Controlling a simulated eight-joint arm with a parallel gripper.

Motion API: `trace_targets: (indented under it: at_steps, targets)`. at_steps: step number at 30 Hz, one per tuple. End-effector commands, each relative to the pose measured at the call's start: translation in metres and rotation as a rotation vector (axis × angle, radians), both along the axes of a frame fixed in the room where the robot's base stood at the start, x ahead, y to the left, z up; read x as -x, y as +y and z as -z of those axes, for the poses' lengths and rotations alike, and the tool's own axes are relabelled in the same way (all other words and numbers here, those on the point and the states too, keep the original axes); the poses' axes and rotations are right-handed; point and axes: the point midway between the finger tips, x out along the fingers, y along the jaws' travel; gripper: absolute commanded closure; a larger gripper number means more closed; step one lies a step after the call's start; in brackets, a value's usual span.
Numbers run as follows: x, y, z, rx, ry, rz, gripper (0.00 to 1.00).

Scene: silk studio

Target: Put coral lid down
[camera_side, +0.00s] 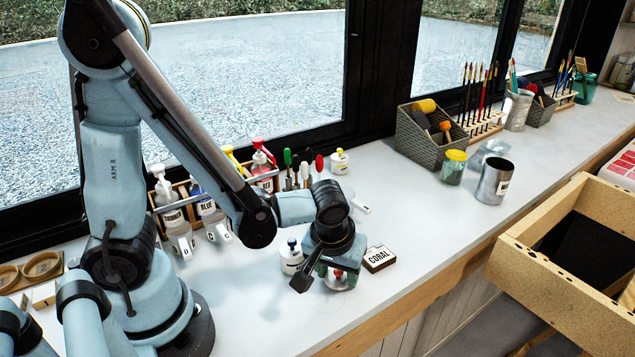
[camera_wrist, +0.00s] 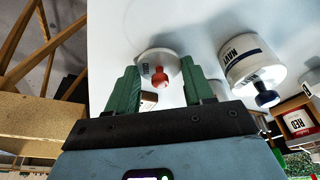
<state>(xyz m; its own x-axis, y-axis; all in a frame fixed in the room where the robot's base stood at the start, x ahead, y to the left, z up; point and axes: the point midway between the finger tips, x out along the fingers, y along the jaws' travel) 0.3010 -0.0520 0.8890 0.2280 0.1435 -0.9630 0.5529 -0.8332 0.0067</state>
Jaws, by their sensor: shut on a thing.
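The coral lid, with its coral-red knob (camera_wrist: 160,77), shows between the green fingers of my gripper (camera_wrist: 162,88) in the wrist view. In the side view my gripper (camera_side: 332,268) points down low over the counter, shut on the lid (camera_side: 338,273), which its fingers partly hide. A white round piece with a small label (camera_wrist: 146,70) shows around the knob. I cannot tell whether the lid touches what is under it. A small block marked CORAL (camera_side: 380,258) lies on the counter just right of my gripper.
A white pot marked NAVY with a dark blue knob (camera_side: 291,256) stands close left of my gripper; it also shows in the wrist view (camera_wrist: 250,62). Paint bottles (camera_side: 180,225) stand in a rack behind. A metal can (camera_side: 494,182) stands farther right. The counter's front edge is near.

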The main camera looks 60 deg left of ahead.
Motion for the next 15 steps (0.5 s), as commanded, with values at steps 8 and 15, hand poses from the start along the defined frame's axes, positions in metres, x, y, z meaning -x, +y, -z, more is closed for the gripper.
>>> trace_targets:
  at_steps: [8,15]
  targets:
    - [-0.0002,-0.0001,0.0026,0.0,0.0,0.0,0.3]
    - [-0.0001,0.0,0.0026,0.0,0.0,0.0,0.23]
